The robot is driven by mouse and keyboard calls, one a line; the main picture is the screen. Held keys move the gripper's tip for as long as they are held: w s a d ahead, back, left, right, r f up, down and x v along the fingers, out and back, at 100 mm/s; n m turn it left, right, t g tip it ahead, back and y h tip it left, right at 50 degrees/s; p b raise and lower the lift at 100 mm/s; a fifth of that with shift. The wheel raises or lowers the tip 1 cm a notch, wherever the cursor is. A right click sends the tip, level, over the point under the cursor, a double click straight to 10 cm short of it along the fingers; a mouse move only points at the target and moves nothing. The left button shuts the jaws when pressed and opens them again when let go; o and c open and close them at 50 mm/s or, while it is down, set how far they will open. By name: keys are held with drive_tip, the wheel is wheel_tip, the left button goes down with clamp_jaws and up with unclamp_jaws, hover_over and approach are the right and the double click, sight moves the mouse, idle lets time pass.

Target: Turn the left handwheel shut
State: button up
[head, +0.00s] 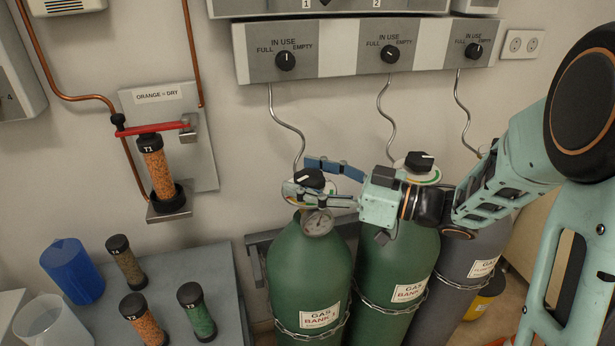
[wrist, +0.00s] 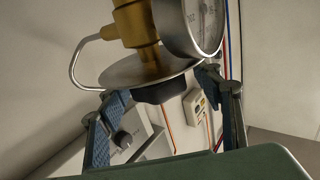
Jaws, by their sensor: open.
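The left handwheel (head: 309,178) is a black knob with a white mark, on top of the left green gas cylinder (head: 305,268). A pale disc and a round gauge (head: 317,222) sit just below it. My gripper (head: 299,175) comes in level from the right, with one finger behind the handwheel and one in front. In the wrist view the scene looks upside down: the black handwheel (wrist: 160,90) hangs under the disc (wrist: 135,73), between my open fingers (wrist: 163,88). I see a gap on each side of it. The far finger partly hides behind the valve.
A middle green cylinder (head: 387,275) with its own black handwheel (head: 419,160) stands close to my wrist. A grey cylinder (head: 462,280) stands farther right. Chains cross the cylinders. A wall panel with three dials (head: 365,50) is above, with thin pipes running down.

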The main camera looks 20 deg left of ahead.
drive_tip(key=shift+c, duration=0.6)
drive_tip(key=c, duration=1.1)
drive_tip(key=shift+r+m+t+p, duration=0.15)
drive_tip(key=shift+m+t+p, duration=0.15)
drive_tip(key=shift+t, duration=0.1)
drive_tip(key=shift+m+t+h, duration=0.4)
drive_tip(key=shift+m+t, duration=0.4)
drive_tip(key=shift+t, duration=0.4)
drive_tip(key=o, duration=1.2)
drive_tip(key=shift+d, duration=0.15)
